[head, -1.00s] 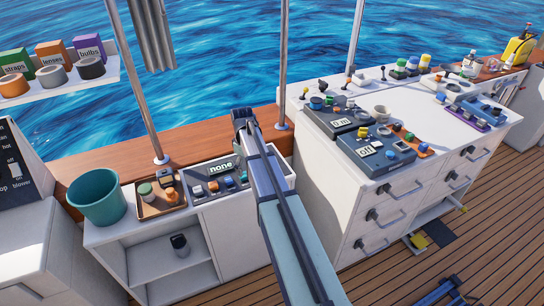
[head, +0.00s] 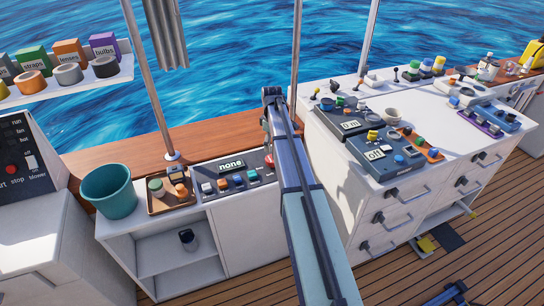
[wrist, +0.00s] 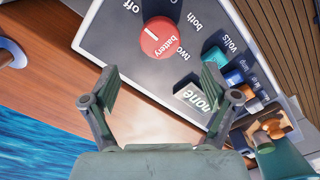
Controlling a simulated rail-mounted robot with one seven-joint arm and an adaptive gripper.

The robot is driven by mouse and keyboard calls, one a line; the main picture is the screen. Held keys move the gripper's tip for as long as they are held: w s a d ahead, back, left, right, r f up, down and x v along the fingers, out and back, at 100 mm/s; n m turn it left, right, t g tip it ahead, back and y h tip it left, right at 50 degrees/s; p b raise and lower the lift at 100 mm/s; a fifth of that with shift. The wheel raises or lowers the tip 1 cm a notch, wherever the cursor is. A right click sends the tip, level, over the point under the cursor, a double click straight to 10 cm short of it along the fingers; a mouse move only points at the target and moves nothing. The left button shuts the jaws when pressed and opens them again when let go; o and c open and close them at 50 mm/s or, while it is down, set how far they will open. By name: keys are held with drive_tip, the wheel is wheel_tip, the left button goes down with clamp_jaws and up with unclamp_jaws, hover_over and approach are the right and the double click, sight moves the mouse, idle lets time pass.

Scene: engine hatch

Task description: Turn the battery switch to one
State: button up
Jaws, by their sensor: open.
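The battery switch is a round red knob (wrist: 161,38) on a dark panel (wrist: 105,45) in the wrist view. Its white pointer line lies towards the "off" label. Labels "both" and "two" show to its right; no "one" label is visible. In the head view a bit of the red knob (head: 269,160) shows at my arm's left edge. The panel's display (head: 231,166) reads "none". My gripper (wrist: 162,78) is open and empty, its two fingers apart below the knob in the wrist view, not touching it. In the head view my gripper (head: 271,97) is seen from behind.
Several coloured buttons (head: 232,182) line the panel's front. A tray with jars (head: 168,208) and a teal bucket (head: 110,192) stand to its left. A white drawer cabinet (head: 358,205) with more panels stands on the right. A metal post (head: 296,60) rises behind the panel.

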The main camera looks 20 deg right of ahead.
sight(272, 162)
wheel_tip(272, 162, down, 9)
drive_tip(key=shift+r+p, duration=0.1)
drive_tip(key=shift+p, duration=0.85)
drive_tip(key=c, duration=1.2)
